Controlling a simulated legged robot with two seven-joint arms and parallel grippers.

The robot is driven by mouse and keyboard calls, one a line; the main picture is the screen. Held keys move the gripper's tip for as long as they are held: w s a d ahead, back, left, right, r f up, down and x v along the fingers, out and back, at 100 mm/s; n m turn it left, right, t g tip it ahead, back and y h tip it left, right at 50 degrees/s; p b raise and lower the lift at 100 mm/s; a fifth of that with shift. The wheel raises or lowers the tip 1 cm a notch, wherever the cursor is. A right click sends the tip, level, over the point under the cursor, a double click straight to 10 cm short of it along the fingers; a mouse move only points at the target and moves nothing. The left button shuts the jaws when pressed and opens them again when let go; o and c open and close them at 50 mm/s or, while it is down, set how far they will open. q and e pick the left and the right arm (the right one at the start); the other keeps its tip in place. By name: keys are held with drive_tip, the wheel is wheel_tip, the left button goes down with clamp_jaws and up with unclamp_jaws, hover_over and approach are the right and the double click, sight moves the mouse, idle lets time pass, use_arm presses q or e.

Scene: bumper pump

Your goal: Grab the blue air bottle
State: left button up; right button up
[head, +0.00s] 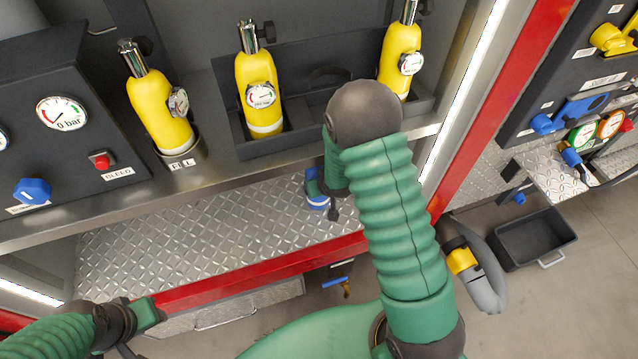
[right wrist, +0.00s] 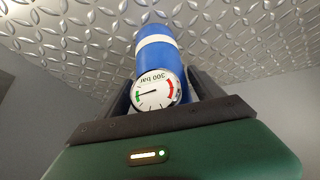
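The blue air bottle (head: 318,192) is on the diamond-plate shelf in the head view, partly hidden by my right arm. In the right wrist view the blue air bottle (right wrist: 160,55) has a white band and a round 300 bar gauge (right wrist: 156,90) facing the camera. My right gripper (right wrist: 162,95) has its dark fingers spread on either side of the gauge end; I see no clear grip on the bottle. My right gripper also shows in the head view (head: 334,190), beside the bottle. My left gripper (head: 148,316) is at the lower left, away from the bottle; its fingers are unclear.
Yellow bottles (head: 160,110) stand upright on the upper ledge, some in a dark tray (head: 300,140). A red edge strip (head: 210,283) runs along the shelf front. A gauge panel (head: 70,130) is at left. A black bin (head: 535,245) sits on the floor at right.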

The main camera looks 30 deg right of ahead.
drive_tip(key=shift+a, duration=0.2)
drive_tip(key=c, duration=0.7)
drive_tip(key=shift+d, duration=0.1)
clamp_jaws()
drive_tip(key=shift+w+r, duration=0.1)
drive_tip(key=shift+w, duration=0.05)
